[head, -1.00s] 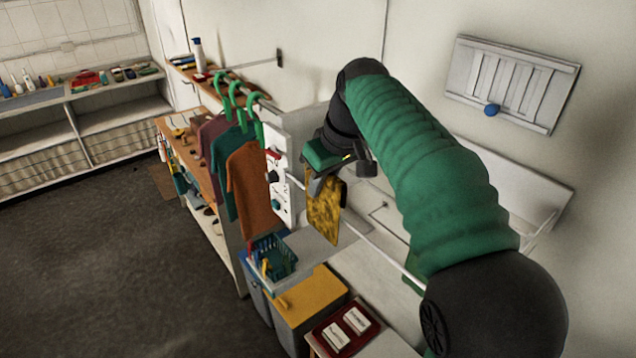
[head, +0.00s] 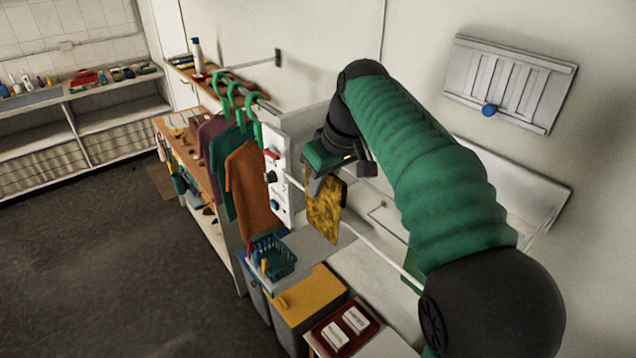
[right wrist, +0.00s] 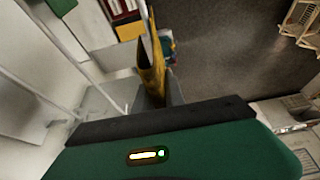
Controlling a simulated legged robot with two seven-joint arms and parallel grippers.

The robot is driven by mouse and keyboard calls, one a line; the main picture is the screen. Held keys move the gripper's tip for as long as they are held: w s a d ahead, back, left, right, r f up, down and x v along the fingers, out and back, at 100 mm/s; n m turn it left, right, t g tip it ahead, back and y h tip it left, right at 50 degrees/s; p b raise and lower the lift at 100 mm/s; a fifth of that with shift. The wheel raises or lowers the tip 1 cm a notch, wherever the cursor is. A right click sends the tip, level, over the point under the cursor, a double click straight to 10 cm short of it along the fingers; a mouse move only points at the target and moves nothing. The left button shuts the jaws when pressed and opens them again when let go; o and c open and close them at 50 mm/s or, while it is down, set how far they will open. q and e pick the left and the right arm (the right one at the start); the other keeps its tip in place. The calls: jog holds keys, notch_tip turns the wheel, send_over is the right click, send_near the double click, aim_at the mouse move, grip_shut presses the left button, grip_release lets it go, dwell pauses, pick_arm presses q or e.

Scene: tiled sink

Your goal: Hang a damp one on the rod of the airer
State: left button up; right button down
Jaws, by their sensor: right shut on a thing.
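My right gripper (head: 322,182) is shut on a mottled yellow-brown cloth (head: 325,213), which hangs down below it in the head view. In the right wrist view the cloth (right wrist: 153,65) hangs folded beyond the gripper's dark edge. A thin white rod (head: 383,246) runs slantwise past the cloth toward the lower right, in front of a white wall unit. Whether the cloth touches the rod or is only beside it, I cannot tell. The fingertips are mostly hidden by the gripper body. My left gripper is not in view.
Several shirts, including an orange one (head: 253,190), hang on green hangers left of the cloth. A blue basket (head: 271,258) and a yellow-lidded bin (head: 310,297) stand below. A red tray (head: 345,330) holds two white blocks. A slatted rack (head: 511,83) is on the right wall.

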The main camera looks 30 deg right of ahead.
jog(key=shift+d, duration=0.15)
jog(key=c, duration=1.6)
grip_release()
jog(key=shift+o, duration=1.3)
jog(key=shift+d, duration=0.15)
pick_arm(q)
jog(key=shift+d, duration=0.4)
pick_arm(e)
jog(key=shift+d+f, duration=0.1)
jog(key=shift+d, duration=0.1)
jog(key=v, duration=0.7)
jog(key=shift+a+r, duration=0.15)
jog(key=shift+r, duration=0.2)
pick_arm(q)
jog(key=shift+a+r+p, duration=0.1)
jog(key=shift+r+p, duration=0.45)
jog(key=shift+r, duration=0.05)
pick_arm(e)
jog(key=v, duration=0.9)
jog(key=shift+s+d, duration=0.1)
jog(key=shift+d, duration=0.2)
jog(key=shift+f, duration=0.15)
